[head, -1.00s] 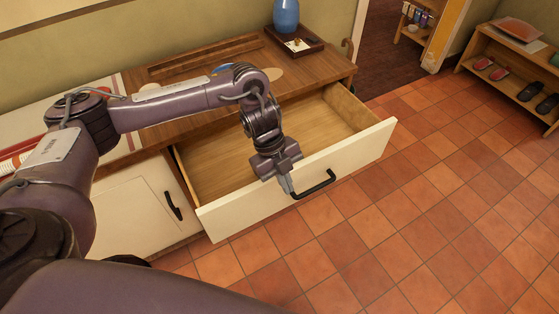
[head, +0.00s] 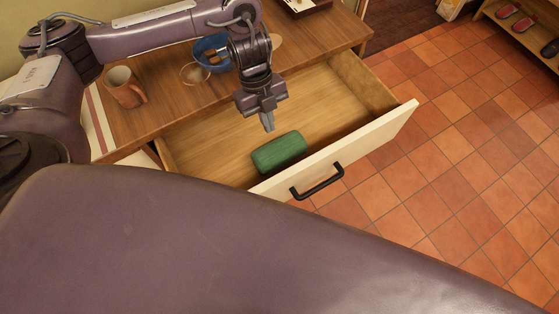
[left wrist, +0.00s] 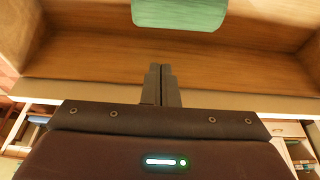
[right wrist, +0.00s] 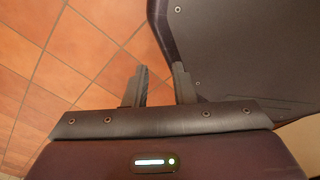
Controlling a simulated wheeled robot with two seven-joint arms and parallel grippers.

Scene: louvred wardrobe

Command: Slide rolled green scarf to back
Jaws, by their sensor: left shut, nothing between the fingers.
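The rolled green scarf (head: 279,152) lies in the open drawer (head: 375,138), close to the inner side of its front panel. It also shows at the top edge of the left wrist view (left wrist: 180,12), partly cut off. My left gripper (head: 268,126) points down over the drawer, just on the back side of the scarf and apart from it. Its fingers (left wrist: 161,68) are together with nothing between them. My right gripper (right wrist: 161,68) shows only in the right wrist view, open and empty above the tiled floor.
The drawer floor (head: 300,100) behind the scarf looks bare. On the cabinet top stand a brown mug (head: 124,88), a blue bowl (head: 210,52) and a clear glass dish (head: 194,73). A shoe rack (head: 525,30) stands at the far right.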

